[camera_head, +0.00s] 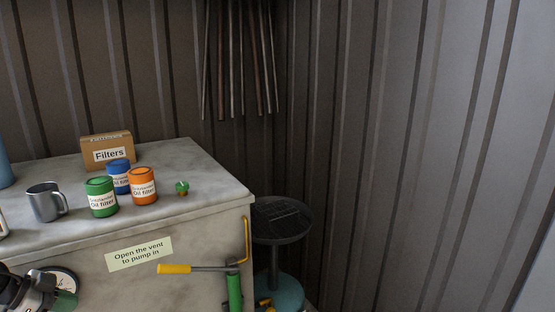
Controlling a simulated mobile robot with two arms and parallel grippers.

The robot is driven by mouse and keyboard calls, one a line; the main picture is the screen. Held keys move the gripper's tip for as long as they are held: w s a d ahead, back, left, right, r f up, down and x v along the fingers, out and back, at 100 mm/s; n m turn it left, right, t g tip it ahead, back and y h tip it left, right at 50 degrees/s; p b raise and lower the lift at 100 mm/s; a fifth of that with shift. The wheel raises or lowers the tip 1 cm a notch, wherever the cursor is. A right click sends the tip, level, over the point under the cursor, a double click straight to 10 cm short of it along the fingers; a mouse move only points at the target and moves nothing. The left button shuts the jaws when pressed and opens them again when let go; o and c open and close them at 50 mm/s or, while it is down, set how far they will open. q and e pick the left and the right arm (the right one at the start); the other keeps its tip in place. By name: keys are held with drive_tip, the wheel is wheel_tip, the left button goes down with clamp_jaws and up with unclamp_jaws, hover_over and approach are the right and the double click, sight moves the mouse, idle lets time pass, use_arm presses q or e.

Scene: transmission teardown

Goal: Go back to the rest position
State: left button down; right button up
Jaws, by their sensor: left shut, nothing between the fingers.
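My left gripper (38,290) shows at the lower left corner, in front of the bench's front face. It is shut with nothing held, and part of it is cut off by the picture edge. A round white dial (64,276) shows just behind it, partly covered. My right gripper is out of view.
The grey bench (215,200) holds a metal mug (45,203), green (101,197), blue (118,176) and orange (143,186) oil filter cans, a small green piece (182,188) and a Filters box (107,150). A stool (281,220) stands right of the bench. Rods hang on the wall.

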use_arm(q)
drive_tip(key=w+d+f+n+t+h, duration=0.15)
drive_tip(key=d+f+t, duration=0.4)
drive_tip(key=f, duration=0.85)
drive_tip(key=s+d+f+n+y, duration=0.25)
drive_tip(key=s+f, duration=0.25)
drive_tip(key=f, duration=0.5)
drive_tip(key=s+d+f+n+y, duration=0.2)
drive_tip(key=s+f+n+y, duration=0.15)
drive_tip(key=f, duration=0.65)
drive_tip(key=s+d+f+n+g+y, duration=0.1)
drive_tip(key=s+d+f+g, duration=0.15)
drive_tip(key=s+f, duration=0.65)
drive_tip(key=s+d+f+n+g+y, duration=0.1)
drive_tip(key=s+d+f+g+y, duration=0.15)
drive_tip(key=s+f, duration=0.6)
drive_tip(key=s+d+f+g, duration=0.1)
drive_tip(key=s+d, duration=0.3)
drive_tip(key=s, duration=0.6)
drive_tip(key=s+d+f+g, duration=0.1)
drive_tip(key=s+d+g, duration=0.3)
drive_tip(key=s, duration=0.7)
drive_tip(key=shift+s+d+f+h, duration=0.15)
drive_tip(key=shift+d+f+h, duration=0.25)
drive_tip(key=shift+d, duration=0.2)
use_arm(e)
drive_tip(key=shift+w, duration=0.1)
